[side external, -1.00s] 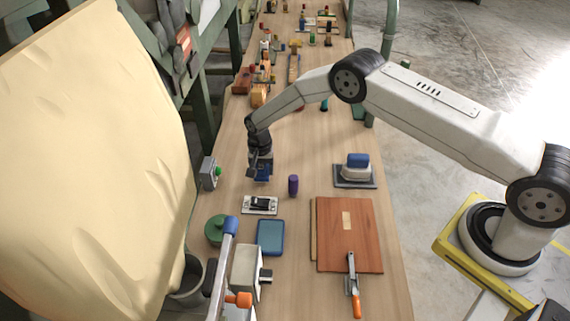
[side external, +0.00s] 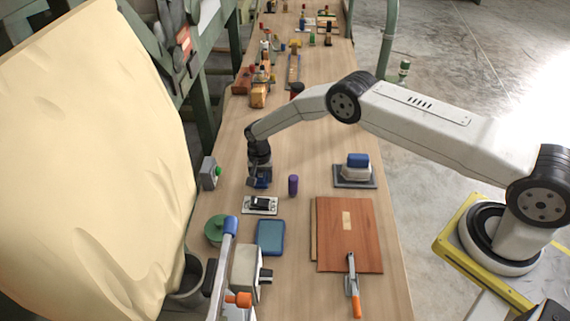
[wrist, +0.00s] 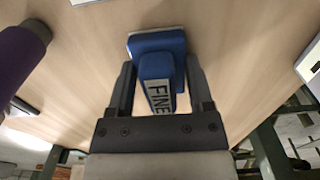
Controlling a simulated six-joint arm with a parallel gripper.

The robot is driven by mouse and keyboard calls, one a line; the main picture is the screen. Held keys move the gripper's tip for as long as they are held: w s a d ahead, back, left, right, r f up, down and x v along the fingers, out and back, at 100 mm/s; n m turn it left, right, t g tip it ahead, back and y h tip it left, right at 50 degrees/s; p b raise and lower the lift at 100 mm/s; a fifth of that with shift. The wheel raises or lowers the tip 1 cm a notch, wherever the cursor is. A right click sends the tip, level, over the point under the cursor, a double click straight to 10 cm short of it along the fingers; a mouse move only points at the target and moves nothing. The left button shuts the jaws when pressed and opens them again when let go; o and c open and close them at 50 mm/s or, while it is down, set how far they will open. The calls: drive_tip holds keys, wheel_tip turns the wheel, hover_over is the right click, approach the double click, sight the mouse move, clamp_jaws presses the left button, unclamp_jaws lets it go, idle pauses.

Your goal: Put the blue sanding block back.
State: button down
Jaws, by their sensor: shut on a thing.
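My gripper (wrist: 160,100) is shut on the blue sanding block (wrist: 160,70), which carries a white "FINE" label. The block's wide blue base shows beyond the fingertips in the wrist view. In the side external view my gripper (side external: 260,178) points down at the left part of the bench, with the blue block (side external: 261,183) at its tip. Whether the block touches the bench is hard to tell. A flat blue rectangular pad or tray (side external: 271,237) lies empty nearer the camera. A pale block with a blue top sits on a dark grey tray (side external: 341,184) to the right.
A purple cylinder (side external: 293,186) stands close to the right of my gripper. A white plate with a black part (side external: 260,205) lies just in front. Reddish boards (side external: 335,225) lie front right.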

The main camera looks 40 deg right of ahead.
unclamp_jaws()
drive_tip(key=shift+f, duration=0.1)
wheel_tip(320, 180, up, 11)
drive_tip(key=shift+r, duration=0.65)
idle(0.8)
